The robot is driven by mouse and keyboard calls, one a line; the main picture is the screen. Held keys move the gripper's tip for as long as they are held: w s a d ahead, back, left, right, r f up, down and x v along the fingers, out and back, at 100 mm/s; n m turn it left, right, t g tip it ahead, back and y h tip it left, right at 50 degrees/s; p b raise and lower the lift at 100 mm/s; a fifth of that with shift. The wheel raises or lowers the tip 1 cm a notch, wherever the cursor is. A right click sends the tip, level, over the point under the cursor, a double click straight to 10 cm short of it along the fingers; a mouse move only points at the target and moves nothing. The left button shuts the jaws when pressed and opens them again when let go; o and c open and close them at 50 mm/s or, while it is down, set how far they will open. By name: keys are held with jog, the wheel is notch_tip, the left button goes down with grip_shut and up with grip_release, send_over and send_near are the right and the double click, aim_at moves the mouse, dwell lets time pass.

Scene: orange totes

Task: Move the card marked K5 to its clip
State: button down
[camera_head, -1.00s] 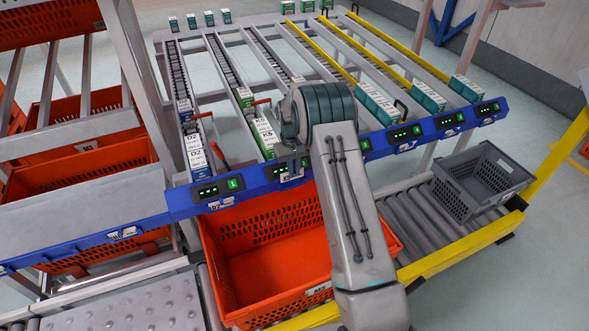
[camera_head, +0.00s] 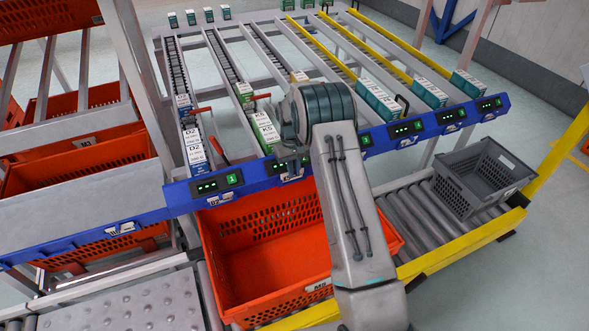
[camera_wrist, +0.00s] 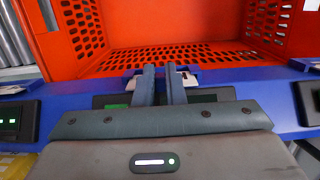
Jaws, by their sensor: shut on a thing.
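My gripper (camera_wrist: 160,88) is shut on a small white card (camera_wrist: 186,78) at the blue front rail, above the orange tote. Only the card's edges show on either side of the fingers, and its marking cannot be read. A blue clip (camera_wrist: 193,82) on the rail is right behind or around the card; I cannot tell whether the card is seated in it. In the head view my gripper (camera_head: 290,163) is at the rail below the lane of green-and-white K5 boxes (camera_head: 265,129), and my arm partly hides the spot.
An orange tote (camera_head: 235,275) stands below the rail. D2 boxes (camera_head: 195,148) fill the lane to the left. Lit displays (camera_head: 217,184) line the rail. A grey crate (camera_head: 482,180) sits on the rollers at right.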

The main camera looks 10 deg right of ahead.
jog(key=shift+f, duration=0.3)
jog(key=c, duration=1.4)
grip_release()
jog(key=shift+c, duration=0.2)
jog(key=shift+r, duration=0.1)
notch_tip(320, 180, up, 14)
jog(key=w+b, duration=0.1)
jog(key=w, duration=0.1)
jog(key=shift+a+f, duration=0.2)
